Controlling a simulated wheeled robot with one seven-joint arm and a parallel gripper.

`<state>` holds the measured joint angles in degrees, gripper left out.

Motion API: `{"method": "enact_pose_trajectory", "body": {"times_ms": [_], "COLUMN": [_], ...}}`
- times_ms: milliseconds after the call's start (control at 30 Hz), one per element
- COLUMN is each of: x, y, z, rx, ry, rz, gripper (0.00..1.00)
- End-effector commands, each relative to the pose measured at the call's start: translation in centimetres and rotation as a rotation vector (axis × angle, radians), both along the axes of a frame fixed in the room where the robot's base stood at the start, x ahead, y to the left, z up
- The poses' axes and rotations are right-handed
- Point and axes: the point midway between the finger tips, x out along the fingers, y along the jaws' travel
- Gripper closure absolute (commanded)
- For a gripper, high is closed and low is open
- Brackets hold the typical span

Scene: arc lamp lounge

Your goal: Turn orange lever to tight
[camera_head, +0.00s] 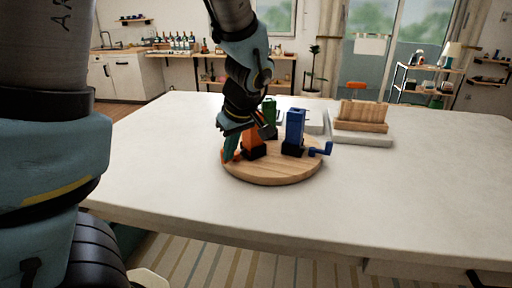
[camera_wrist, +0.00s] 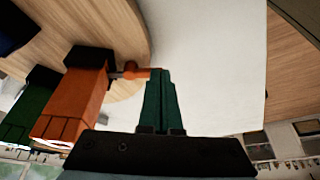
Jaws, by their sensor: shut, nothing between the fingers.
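An orange upright block (camera_head: 253,146) on a dark base stands at the left of a round wooden board (camera_head: 275,178). In the wrist view the orange block (camera_wrist: 78,92) carries a short metal shaft on its side, leading to the orange lever (camera_wrist: 140,72). My wrist hangs over the orange block in the head view.
A blue block (camera_head: 294,126) with a blue crank lever (camera_head: 321,149) stands on the board's right. A green block (camera_head: 270,113) is behind, partly hidden by my arm. A wooden piece on a white slab (camera_head: 362,138) is behind right. The front and right tabletop (camera_head: 420,190) is clear.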

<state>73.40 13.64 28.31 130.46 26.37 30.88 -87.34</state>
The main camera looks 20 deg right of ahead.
Motion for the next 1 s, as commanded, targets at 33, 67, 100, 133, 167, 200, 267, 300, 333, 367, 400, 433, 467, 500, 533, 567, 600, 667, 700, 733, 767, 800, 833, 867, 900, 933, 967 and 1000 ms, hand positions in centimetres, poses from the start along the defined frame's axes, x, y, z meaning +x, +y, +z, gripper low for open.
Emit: {"method": "enact_pose_trajectory", "body": {"times_ms": [33,67,100,133,167,200,267,300,333,367,400,433,467,500,533,567,600,667,700,733,767,800,833,867,900,933,967,1000], "x": [0.0,0.0,0.0,0.0,0.0,0.0,0.0,0.1,0.2,0.3,0.4,0.5,0.6,0.7,0.8,1.0,1.1,1.1,1.2,1.2,1.2,1.2,1.2,1.2,1.2,1.2,1.2,1.2], "y": [-0.1,-0.1,-0.1,-0.1,-0.1,-0.1,-0.2,-0.2,-0.3,-0.4,-0.5,-0.5,-0.6,-0.8,-0.9,-1.0,-1.1,-1.1,-1.2,-1.2,-1.2,-1.2,-1.2,-1.2,-1.2,-1.2,-1.1,-1.2], "z": [0.0,0.0,0.0,0.0,0.0,0.0,0.0,0.0,0.0,0.0,0.0,0.0,0.0,0.0,0.0,0.0,0.0,0.0,0.0,0.0,0.0,0.0,0.0,0.0,0.0,0.0,0.0,0.0], "rx": [0.0,0.001,0.001,0.001,0.001,0.001,0.001,0.001,0.001,0.001,0.001,0.001,0.001,0.001,0.001,0.001,0.0,0.001,0.001,0.001,0.001,0.001,0.001,0.001,0.001,0.001,0.001,0.001], "ry": [0.0,0.0,0.0,0.0,0.0,0.0,0.0,0.0,0.0,0.0,0.0,0.0,0.0,0.0,0.0,0.0,0.0,0.0,0.0,0.0,0.0,0.0,0.0,0.0,0.0,0.0,0.0,0.0], "rz": [-0.001,-0.001,0.0,0.0,0.0,0.001,0.001,0.003,0.003,0.003,0.004,0.004,0.004,0.004,0.003,0.003,0.002,0.003,0.003,0.003,0.003,0.003,0.003,0.003,0.003,0.004,0.004,0.004], "gripper": [1.0,1.0,1.0,1.0,1.0,1.0,1.0,1.0,1.0,1.0,1.0,1.0,1.0,1.0,1.0,1.0,1.0,1.0,1.0,1.0,1.0,1.0,1.0,1.0,1.0,1.0,1.0,1.0]}}
